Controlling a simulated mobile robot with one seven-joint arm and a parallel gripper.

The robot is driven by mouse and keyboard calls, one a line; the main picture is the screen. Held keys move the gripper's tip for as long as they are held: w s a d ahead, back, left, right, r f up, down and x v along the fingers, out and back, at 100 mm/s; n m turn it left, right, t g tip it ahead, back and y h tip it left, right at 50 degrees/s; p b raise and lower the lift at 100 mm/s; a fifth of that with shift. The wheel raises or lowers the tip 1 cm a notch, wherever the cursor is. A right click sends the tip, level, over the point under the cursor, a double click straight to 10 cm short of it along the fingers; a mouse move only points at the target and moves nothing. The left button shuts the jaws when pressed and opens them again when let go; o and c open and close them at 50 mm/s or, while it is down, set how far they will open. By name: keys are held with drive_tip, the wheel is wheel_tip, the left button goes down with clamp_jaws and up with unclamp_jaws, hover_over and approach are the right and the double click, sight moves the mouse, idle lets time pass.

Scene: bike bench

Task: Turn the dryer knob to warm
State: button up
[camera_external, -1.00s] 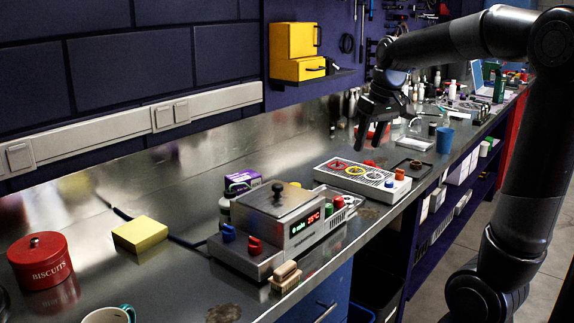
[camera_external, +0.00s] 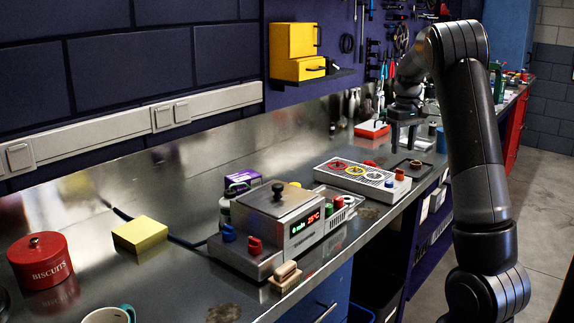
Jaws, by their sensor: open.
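Several devices with coloured knobs stand on the steel bench; I cannot tell for sure which is the dryer. The nearest is a grey box (camera_external: 262,214) with a lid, a lit display reading 25°C, a blue knob (camera_external: 228,232) and a red knob (camera_external: 254,246). Behind it is a low vented unit (camera_external: 347,211) with a red knob (camera_external: 338,202). Knob settings are too small to read. My gripper (camera_external: 403,138) is open, pointing down above the bench beyond this panel, touching no knob.
A red-and-white box (camera_external: 371,130) stands behind my gripper. A brush (camera_external: 286,277), yellow sponge (camera_external: 140,234), biscuit tin (camera_external: 41,262) and mug (camera_external: 108,315) are near the front.

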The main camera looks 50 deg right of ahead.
sight(400, 174)
wheel_tip(400, 174, down, 8)
drive_tip(key=shift+f, duration=0.1)
idle(0.4)
drive_tip(key=c, duration=1)
drive_tip(key=m, duration=1.3)
idle(0.4)
